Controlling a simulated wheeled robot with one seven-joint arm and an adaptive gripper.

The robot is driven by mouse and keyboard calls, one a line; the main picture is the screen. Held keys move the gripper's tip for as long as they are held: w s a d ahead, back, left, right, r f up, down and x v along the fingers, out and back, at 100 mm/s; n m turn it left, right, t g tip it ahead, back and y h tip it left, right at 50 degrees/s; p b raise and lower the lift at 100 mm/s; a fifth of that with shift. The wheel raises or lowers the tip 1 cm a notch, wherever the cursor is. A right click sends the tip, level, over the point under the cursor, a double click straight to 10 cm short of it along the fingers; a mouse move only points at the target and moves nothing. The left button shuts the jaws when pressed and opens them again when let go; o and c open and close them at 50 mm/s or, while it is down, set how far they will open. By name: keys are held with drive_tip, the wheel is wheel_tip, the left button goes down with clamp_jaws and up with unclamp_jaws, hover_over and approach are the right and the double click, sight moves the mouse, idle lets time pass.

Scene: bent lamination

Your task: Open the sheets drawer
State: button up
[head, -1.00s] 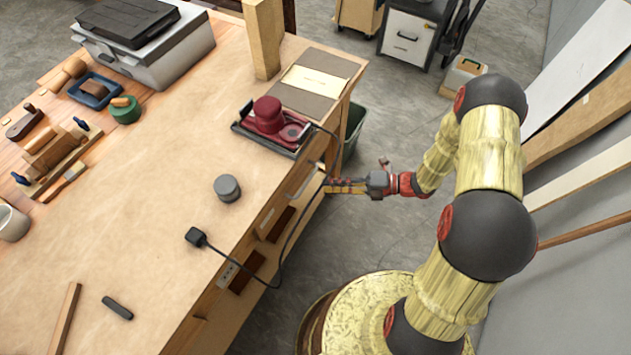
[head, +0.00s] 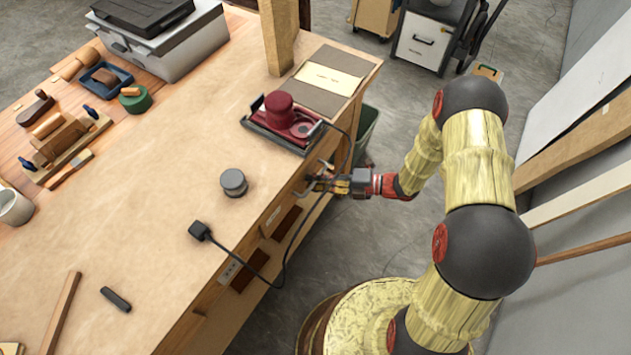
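The workbench (head: 150,230) has drawers in the side that faces me, seen steeply from above. A drawer front with a pale label (head: 273,214) shows below the bench top edge; its writing is too small to read. I cannot tell which drawer is the sheets drawer, and no drawer looks clearly pulled out. My gripper (head: 316,182) is at the drawer side, near the far right end and just below the top edge. Its fingers point left toward the fronts. Dark finger parts and the cable overlap there, so opening and contact with a handle are unclear.
A black cable (head: 285,262) hangs over the bench edge, close to my gripper. A dark red sander (head: 283,118) in a tray and a grey round tin (head: 233,182) sit on top. A green bin (head: 366,130) stands behind. Long boards (head: 590,130) lean at the right wall.

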clamp_jaws()
idle(0.8)
